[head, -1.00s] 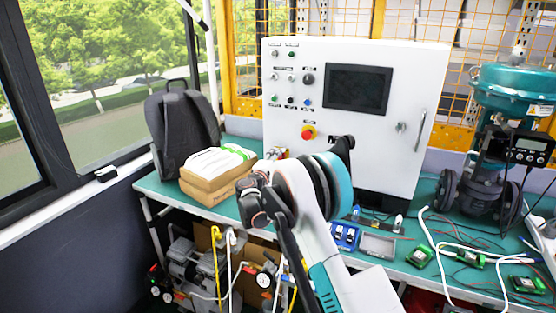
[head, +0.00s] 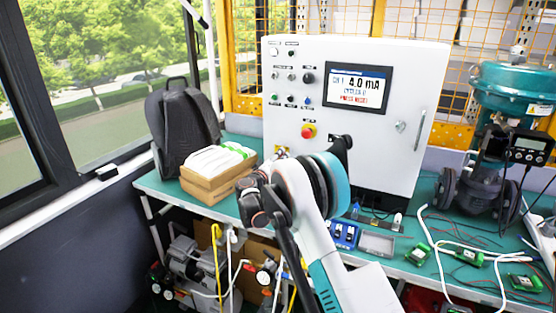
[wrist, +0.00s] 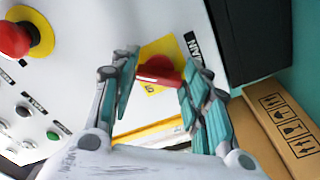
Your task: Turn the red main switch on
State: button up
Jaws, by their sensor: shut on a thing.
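The red main switch (wrist: 158,70) sits on a yellow plate on the white control cabinet, beside a black MAIN label. My gripper (wrist: 160,64) has its two teal-padded fingers on either side of the red handle and is shut on it. The cabinet's screen (head: 357,90) is lit and reads 4.0 mA.
A red emergency button on a yellow ring (head: 308,131) is close above the switch. Cardboard boxes (head: 215,180) and a black backpack (head: 180,120) stand left of the cabinet. A teal valve actuator (head: 510,90) and green circuit boards (head: 418,254) are on the right.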

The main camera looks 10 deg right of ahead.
jog(key=shift+f+m, duration=0.15)
jog(key=shift+m, duration=0.45)
jog(key=o, duration=1.1)
jog(key=shift+c, duration=0.2)
jog(key=v, duration=1.2)
